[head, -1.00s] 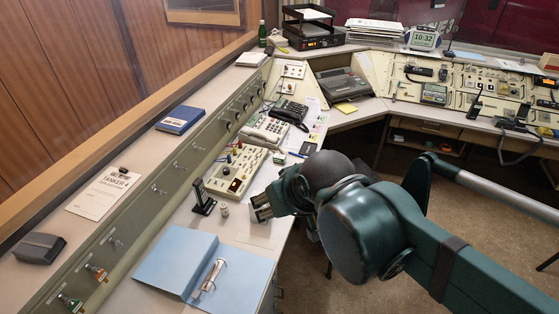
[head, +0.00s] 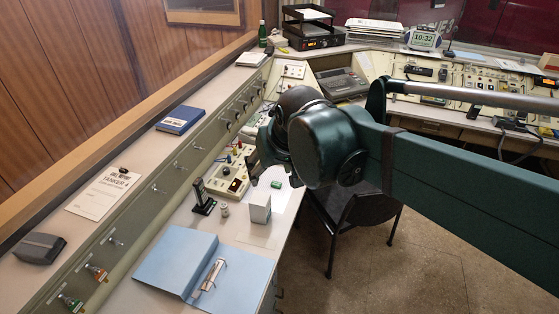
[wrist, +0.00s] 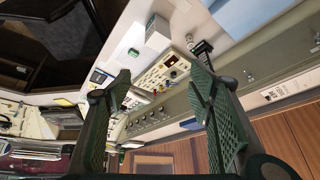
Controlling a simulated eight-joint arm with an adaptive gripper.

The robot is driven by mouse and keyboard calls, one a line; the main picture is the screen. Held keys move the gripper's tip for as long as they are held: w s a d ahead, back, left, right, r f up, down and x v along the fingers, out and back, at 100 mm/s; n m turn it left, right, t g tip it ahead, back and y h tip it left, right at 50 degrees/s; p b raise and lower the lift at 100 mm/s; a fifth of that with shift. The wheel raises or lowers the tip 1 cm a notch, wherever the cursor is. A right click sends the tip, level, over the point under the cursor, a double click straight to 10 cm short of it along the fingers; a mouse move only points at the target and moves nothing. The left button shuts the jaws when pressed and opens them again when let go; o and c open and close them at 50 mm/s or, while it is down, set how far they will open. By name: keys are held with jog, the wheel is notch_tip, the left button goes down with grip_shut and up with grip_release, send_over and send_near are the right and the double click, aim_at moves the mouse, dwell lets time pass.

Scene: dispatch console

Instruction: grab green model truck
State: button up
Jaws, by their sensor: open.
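A small green object (head: 276,184), which looks like the green model truck, lies on the pale desk top in the head view, just right of the beige button panel (head: 228,178). It also shows in the wrist view (wrist: 133,51), small, beyond my fingers and toward the left one. It is too small to make out details. My gripper (wrist: 155,85) is open with nothing between its two fingers. In the head view my gripper (head: 258,152) hangs over the desk beyond the green object, partly hidden by my own arm.
A white box (head: 260,207) stands near the green object. A black handset on a stand (head: 203,198) and a small pale cylinder (head: 225,209) stand to its left. A blue open binder (head: 210,272) lies in front. A dark chair (head: 355,210) stands by the desk edge.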

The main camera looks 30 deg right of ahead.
jog(key=w+d+f+m+g, duration=0.2)
jog(key=w+d, duration=0.3)
jog(key=w, duration=0.7)
jog(key=w+d+f+m+g, duration=0.15)
jog(key=w+d, duration=0.35)
jog(key=w, duration=0.8)
jog(key=w+d+f+m, duration=0.1)
jog(key=w+d+f, duration=0.3)
jog(key=f, duration=0.3)
jog(key=w+d+f+m+g, duration=0.1)
jog(key=w+d+f, duration=0.3)
jog(key=w+f, duration=0.3)
jog(key=w+d+f+m+g, duration=0.1)
jog(key=w+d+f+m, duration=0.1)
jog(key=w+d+f, duration=0.3)
jog(key=shift+w+d+f+g, duration=0.1)
jog(key=shift+w+f, duration=0.1)
jog(key=shift+f, duration=0.5)
jog(key=shift+w+a+f+g, duration=0.1)
jog(key=shift+w+f, duration=0.15)
jog(key=shift+f, duration=0.45)
jog(key=shift+w+d+f+g, duration=0.1)
jog(key=shift+w+f, duration=0.1)
jog(key=shift+f, duration=0.5)
jog(key=shift+w+d+f, duration=0.15)
jog(key=shift+d+f, duration=0.05)
jog(key=shift+f, duration=0.25)
jog(key=shift+f, duration=0.1)
jog(key=shift+f, duration=1.2)
jog(key=shift+f, duration=0.1)
